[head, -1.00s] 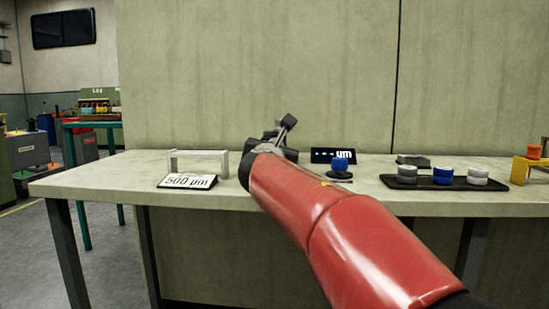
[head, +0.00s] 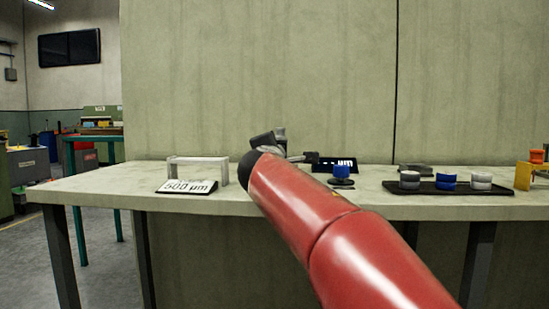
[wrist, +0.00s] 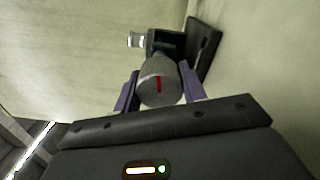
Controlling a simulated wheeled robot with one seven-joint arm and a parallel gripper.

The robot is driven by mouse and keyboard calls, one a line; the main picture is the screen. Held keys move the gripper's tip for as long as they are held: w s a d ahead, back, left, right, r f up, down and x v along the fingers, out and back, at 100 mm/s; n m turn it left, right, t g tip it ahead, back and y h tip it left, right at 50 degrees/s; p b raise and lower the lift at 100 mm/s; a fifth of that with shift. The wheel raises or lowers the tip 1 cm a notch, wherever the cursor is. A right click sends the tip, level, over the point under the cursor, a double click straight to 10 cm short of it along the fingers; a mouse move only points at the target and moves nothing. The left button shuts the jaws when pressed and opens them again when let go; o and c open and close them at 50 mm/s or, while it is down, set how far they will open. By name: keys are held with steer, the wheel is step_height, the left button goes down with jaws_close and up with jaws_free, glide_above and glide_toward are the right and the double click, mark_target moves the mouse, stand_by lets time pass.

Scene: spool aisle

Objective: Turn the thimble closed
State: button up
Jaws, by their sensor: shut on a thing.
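The thimble (wrist: 159,88) is a grey knurled cylinder with a red mark on its end, in the middle of the wrist view. My gripper (wrist: 160,78) has its two purple fingers on either side of it and is shut on it. Behind the thimble is a dark green body (wrist: 165,42) with a small silver part (wrist: 136,40) at its left. In the head view, my red arm hides the thimble, and the grip itself does not show.
The bench holds a sign reading 500 µm (head: 187,187), a grey bridge-shaped block (head: 197,161), and a dark display (head: 333,164) partly hidden and ending in µm. A blue spool (head: 341,171) stands near it. A black tray (head: 428,188) with several spools is at right, beside a yellow stand (head: 524,176).

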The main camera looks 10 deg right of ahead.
steer(key=m, duration=0.3)
steer(key=shift+m, duration=2.3)
steer(key=o, duration=1)
steer(key=shift+v, duration=3.9)
steer(key=shift+r, duration=0.1)
